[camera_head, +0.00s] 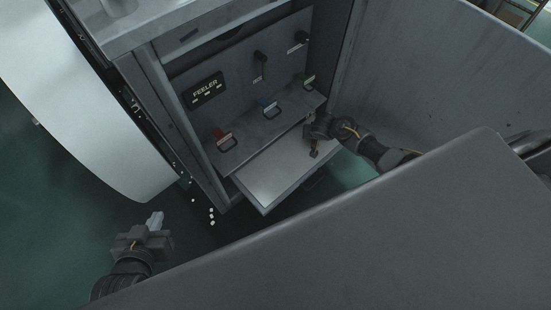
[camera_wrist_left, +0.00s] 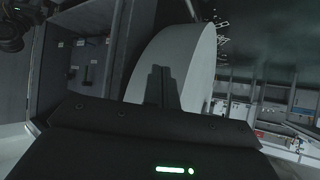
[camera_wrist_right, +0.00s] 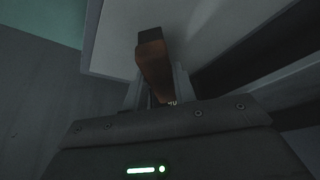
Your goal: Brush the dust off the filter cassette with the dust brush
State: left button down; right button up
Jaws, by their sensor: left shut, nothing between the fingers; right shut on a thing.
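My right gripper (camera_head: 318,136) is over the right part of a pale pulled-out tray (camera_head: 262,184) at the foot of the cabinet. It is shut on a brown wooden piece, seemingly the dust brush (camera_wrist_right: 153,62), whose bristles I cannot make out. The brush also shows small in the head view (camera_head: 314,153); whether it touches the tray is unclear. My left gripper (camera_head: 155,221) is shut and empty, low at the left, away from the cabinet. Its closed fingers also show in the left wrist view (camera_wrist_left: 161,87). I cannot tell for sure which part is the filter cassette.
A large pale curved body (camera_head: 80,110) stands at left. A grey panel (camera_head: 400,230) fills the lower right.

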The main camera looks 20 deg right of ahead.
jog(key=shift+r+p, duration=0.45)
jog(key=shift+r, duration=0.05)
jog(key=shift+r+p, duration=0.45)
jog(key=shift+p, duration=0.05)
jog(key=shift+r+p, duration=0.45)
jog(key=shift+p, duration=0.05)
pick_arm(q)
jog(key=shift+s+a+f+n+g+y+p, duration=0.5)
jog(key=shift+s+a+f+n+g+y, duration=0.7)
jog(key=shift+s+a+f+g, duration=2.75)
pick_arm(e)
jog(key=shift+r, duration=0.45)
jog(key=shift+r+p, duration=0.45)
jog(key=shift+p, duration=0.1)
jog(key=shift+r+p, duration=0.65)
jog(key=shift+p, duration=0.05)
pick_arm(q)
jog(key=shift+m+y, duration=0.3)
jog(key=f, duration=0.1)
jog(key=d+f, duration=0.1)
jog(key=f, duration=0.3)
jog(key=shift+w+d, duration=0.2)
jog(key=shift+d, duration=0.1)
